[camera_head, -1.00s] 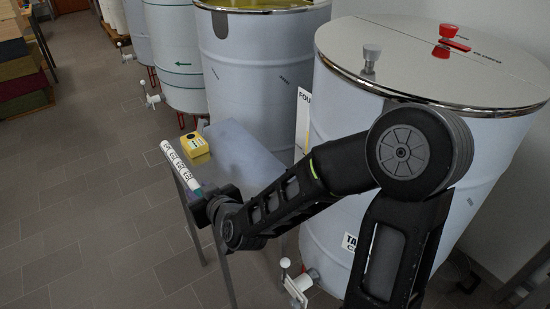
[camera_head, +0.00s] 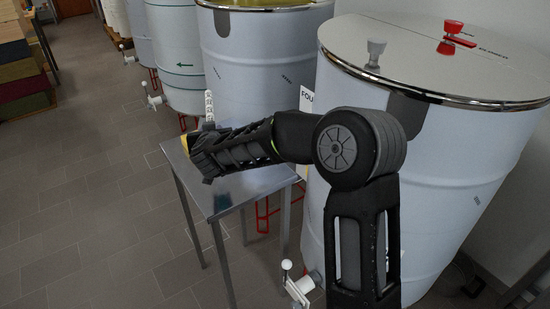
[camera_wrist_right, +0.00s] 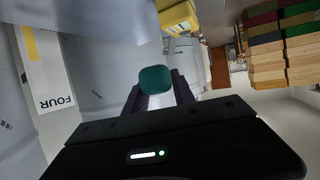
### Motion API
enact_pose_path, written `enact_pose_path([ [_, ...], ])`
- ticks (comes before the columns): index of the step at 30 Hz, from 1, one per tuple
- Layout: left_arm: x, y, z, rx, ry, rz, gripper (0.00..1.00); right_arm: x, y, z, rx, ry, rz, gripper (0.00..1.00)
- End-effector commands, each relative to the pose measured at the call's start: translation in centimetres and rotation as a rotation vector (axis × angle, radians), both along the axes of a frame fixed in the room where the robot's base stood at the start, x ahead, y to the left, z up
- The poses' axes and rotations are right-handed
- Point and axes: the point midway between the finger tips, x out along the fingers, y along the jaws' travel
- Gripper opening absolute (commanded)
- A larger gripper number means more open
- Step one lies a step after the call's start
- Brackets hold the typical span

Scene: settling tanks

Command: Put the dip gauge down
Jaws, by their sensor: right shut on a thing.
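In the head view my right gripper (camera_head: 196,150) is over the far left part of the small grey table (camera_head: 240,188). I cannot tell whether the gauge touches the table. My left gripper is not in view.
A yellow box (camera_head: 184,143) on the table is mostly hidden behind my gripper; it also shows in the right wrist view (camera_wrist_right: 178,16). Large pale tanks (camera_head: 262,65) stand behind and right of the table. The table's near part is clear.

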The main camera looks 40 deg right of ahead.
Motion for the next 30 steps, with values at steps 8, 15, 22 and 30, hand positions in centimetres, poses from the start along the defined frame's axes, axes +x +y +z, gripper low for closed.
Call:
enact_pose_path([
  [8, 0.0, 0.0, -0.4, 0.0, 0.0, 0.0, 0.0, -2.2, -2.2, 0.0, -0.001, -0.001, -0.004, 0.0],
  [15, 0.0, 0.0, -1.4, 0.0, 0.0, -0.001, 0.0, -7.1, -6.9, -0.1, -0.002, -0.003, -0.006, 0.0],
  [22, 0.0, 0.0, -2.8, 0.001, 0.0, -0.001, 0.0, -11.4, -11.0, -0.2, -0.002, -0.003, -0.004, 0.0],
  [30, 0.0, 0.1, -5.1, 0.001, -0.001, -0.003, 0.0, -14.3, -13.5, -2.0, 0.002, 0.005, 0.002, 0.0],
])
